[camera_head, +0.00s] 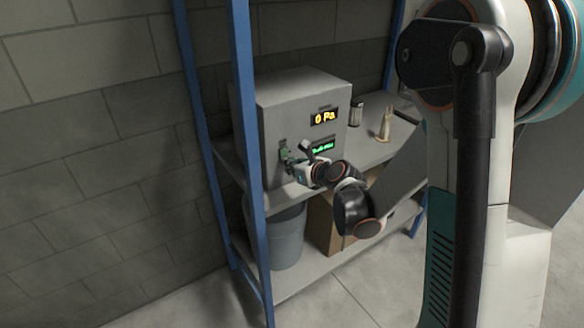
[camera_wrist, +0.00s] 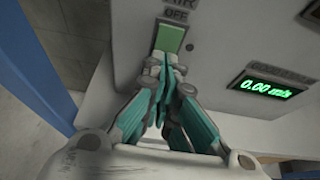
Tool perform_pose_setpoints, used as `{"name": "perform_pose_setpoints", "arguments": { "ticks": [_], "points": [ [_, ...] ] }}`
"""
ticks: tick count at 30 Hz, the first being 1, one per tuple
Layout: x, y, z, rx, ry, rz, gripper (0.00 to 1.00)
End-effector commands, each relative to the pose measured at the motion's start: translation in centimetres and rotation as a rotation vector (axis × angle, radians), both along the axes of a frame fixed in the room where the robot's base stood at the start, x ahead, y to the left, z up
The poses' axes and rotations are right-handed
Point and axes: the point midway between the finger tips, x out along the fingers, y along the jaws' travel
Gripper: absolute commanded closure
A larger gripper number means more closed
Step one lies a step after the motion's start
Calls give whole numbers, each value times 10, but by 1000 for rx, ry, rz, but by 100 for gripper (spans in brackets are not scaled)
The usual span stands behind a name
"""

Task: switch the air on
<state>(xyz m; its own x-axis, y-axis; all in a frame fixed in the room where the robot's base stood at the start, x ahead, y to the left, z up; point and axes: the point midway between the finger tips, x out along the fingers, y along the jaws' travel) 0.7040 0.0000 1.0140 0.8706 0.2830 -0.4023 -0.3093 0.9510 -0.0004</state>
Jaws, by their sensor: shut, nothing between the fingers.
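The grey control box (camera_head: 300,110) stands on the upper shelf, with an amber display (camera_head: 324,117) reading 0 Pa and a green display (camera_head: 322,148) below it. In the wrist view the green display (camera_wrist: 268,88) reads 0.00. A green air switch (camera_wrist: 170,38) sits on the box face below a label ending in OFF. My gripper (camera_wrist: 168,72) is shut and empty, its fingertips just below the switch and overlapping its lower edge in the picture. I cannot tell whether they touch it. In the head view my gripper (camera_head: 288,158) is at the lower left of the box face.
Blue posts (camera_head: 247,130) frame the shelf, one close to the left of the box. A jar (camera_head: 356,112) and a beige bottle (camera_head: 386,124) stand to the right. A grey bin (camera_head: 287,238) and a cardboard box (camera_head: 323,226) are on the lower shelf.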

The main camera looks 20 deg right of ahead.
Motion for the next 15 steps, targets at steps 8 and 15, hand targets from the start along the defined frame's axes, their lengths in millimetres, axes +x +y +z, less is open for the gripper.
{"name": "perform_pose_setpoints", "arguments": {
  "ticks": [8, 15],
  "points": [
    [2, 1, -1, 0, 0, 0, 100],
    [3, 1, 7, 1, -1, 0, 100]
  ]
}}
